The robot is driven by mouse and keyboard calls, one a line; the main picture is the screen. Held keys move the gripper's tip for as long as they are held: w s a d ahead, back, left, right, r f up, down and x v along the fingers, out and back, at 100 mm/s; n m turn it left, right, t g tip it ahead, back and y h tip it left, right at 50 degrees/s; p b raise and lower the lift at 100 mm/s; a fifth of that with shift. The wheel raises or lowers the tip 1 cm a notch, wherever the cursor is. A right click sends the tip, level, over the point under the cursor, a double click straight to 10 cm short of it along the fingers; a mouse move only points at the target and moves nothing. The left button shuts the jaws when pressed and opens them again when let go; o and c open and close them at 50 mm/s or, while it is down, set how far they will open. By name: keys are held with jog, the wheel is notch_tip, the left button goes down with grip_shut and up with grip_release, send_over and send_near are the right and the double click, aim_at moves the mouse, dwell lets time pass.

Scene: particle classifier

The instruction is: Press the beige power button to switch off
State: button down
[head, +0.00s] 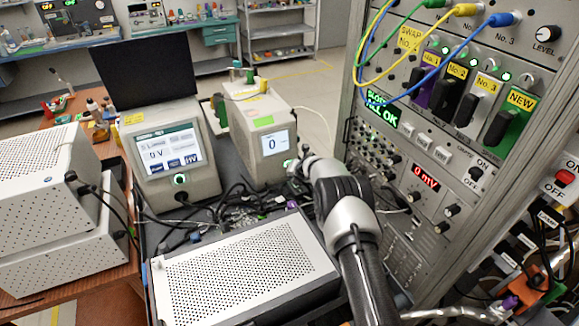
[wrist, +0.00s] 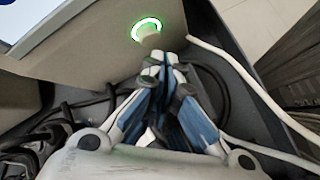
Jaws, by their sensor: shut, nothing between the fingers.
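The beige power button (wrist: 147,27) has a glowing green ring and sits low on the beige front panel of a device in the wrist view. In the head view, a small green glow (head: 287,163) shows at the lower right of the right-hand beige device (head: 260,125), beside my gripper (head: 298,164). In the wrist view my gripper (wrist: 162,58) is shut and empty. Its blue and grey fingertips are just below the button in the picture. I cannot tell whether they touch it. In the head view my wrist hides most of the fingers.
A second beige device (head: 160,150) with a larger screen and its own green-ringed button (head: 180,179) stands to the left. A perforated box (head: 240,275) is in front, with tangled cables behind it. The instrument rack (head: 440,150) is close on the right. A white cable (wrist: 230,65) runs beside my fingers.

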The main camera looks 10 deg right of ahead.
jog(key=s+b, duration=0.2)
jog(key=b, duration=0.1)
jog(key=shift+s+d+f, duration=0.2)
jog(key=shift+s+d, duration=0.1)
jog(key=shift+d, duration=0.1)
jog(key=s+b, duration=0.1)
jog(key=b, duration=0.1)
jog(key=s+b, duration=0.1)
jog(key=b, duration=0.1)
jog(key=shift+d, duration=0.35)
jog(key=shift+r, duration=0.1)
jog(key=shift+r, duration=0.1)
